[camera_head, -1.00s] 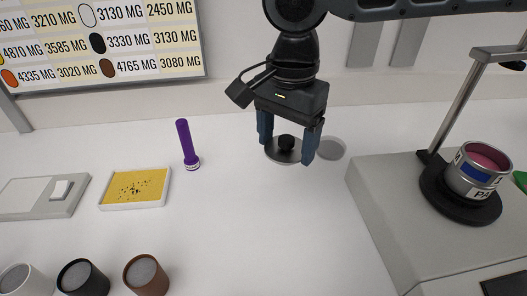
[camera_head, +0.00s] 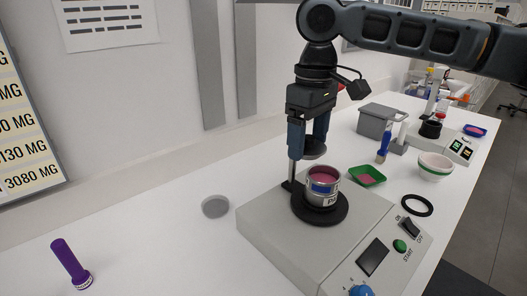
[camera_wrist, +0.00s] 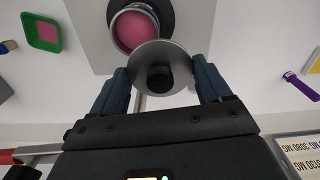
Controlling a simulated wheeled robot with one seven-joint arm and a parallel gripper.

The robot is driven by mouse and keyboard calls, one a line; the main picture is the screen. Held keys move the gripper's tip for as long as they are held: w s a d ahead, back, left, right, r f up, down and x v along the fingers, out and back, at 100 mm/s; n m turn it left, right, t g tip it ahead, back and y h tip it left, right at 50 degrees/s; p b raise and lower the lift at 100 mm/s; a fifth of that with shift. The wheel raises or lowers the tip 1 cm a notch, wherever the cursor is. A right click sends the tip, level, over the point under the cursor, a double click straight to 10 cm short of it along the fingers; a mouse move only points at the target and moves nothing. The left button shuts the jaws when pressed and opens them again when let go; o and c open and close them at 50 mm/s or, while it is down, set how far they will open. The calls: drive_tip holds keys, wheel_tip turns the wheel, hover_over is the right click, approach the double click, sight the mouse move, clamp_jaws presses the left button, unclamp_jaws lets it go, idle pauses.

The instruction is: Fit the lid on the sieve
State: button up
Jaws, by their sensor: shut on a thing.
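The sieve (camera_head: 322,190) is a metal cup with a blue label and pink powder inside. It stands upright and uncovered on the black round plate (camera_head: 318,213) of a grey machine; its pink inside also shows in the wrist view (camera_wrist: 131,30). My gripper (camera_head: 308,150) is shut on the lid, a grey disc with a black knob.
The grey machine (camera_head: 268,232) carries buttons and a switch at its front right. A black ring (camera_head: 417,205), a green tray (camera_head: 367,176) and a white bowl (camera_head: 434,167) stand right of it. A grey disc mark (camera_head: 215,206) lies on open table.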

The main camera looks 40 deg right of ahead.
drive_tip(key=shift+n, duration=0.8)
drive_tip(key=shift+s+d+r, duration=0.25)
drive_tip(key=shift+s+d, duration=0.1)
drive_tip(key=shift+d, duration=0.25)
drive_tip(key=shift+s+d+r, duration=0.3)
drive_tip(key=shift+s+d, duration=0.1)
drive_tip(key=shift+d, duration=0.2)
drive_tip(key=shift+s+d+r, duration=0.25)
drive_tip(key=shift+s+d, duration=0.1)
drive_tip(key=shift+d, duration=0.25)
drive_tip(key=shift+r+p, duration=0.15)
drive_tip(key=shift+p, duration=0.55)
drive_tip(key=shift+f+b, duration=1.6)
drive_tip(key=shift+f, duration=1.4)
drive_tip(key=shift+p, duration=0.9)
drive_tip(key=shift+f+b, duration=0.65)
drive_tip(key=shift+f, duration=0.55)
drive_tip(key=o, duration=1)
drive_tip(key=shift+r, duration=0.1)
wheel_tip(320, 180, up, 8)
drive_tip(key=shift+f, duration=0.2)
